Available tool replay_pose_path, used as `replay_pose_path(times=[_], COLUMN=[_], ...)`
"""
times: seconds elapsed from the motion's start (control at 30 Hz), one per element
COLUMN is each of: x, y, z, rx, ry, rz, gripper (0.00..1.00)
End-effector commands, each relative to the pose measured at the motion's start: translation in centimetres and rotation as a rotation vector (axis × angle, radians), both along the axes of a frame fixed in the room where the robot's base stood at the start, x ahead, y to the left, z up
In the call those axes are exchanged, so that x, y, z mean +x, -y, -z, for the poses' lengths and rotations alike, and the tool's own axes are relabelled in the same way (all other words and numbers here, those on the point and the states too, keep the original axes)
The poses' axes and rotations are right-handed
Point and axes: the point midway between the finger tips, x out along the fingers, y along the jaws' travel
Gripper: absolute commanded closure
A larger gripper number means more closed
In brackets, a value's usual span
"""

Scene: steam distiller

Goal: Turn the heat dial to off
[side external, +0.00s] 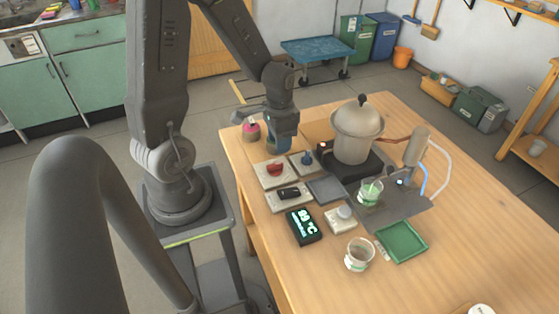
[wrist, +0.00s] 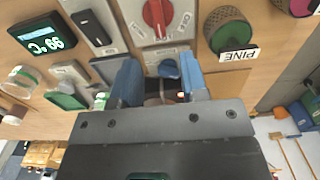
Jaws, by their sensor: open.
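A red dial knob (wrist: 158,17) sits on a pale plate with markings around it, at the top of the wrist view. In the side view my gripper (side external: 283,143) is above the bench's back-left area, behind the red knob.
A metal still pot (side external: 357,130) stands on a dark base to the right. A black switch (side external: 290,192), a display (side external: 303,226) reading about 99 °C, glass beakers (side external: 359,254) and a green tray (side external: 402,242) are nearby. A PINE-labelled jar (wrist: 231,35) is close beside.

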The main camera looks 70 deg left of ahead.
Motion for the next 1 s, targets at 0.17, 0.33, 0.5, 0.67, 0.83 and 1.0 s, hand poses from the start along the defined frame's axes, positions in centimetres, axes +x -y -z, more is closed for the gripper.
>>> replay_pose_path(times=[0.17,0.33,0.5,0.67,0.83,1.0], x=[-0.1,-0.1,0.0,0.0,0.0,0.0], y=[0.1,0.1,0.0,0.0,0.0,0.0], z=[3.3,5.7,7.1,7.6,7.6,7.6], rx=[-0.003,-0.002,-0.001,0.001,0.001,0.001], ry=[-0.006,-0.004,-0.001,0.001,0.002,0.001], rz=[0.0,0.0,0.0,0.0,0.0,0.0], gripper=[0.6,0.6,0.6,0.6,0.6,0.69])
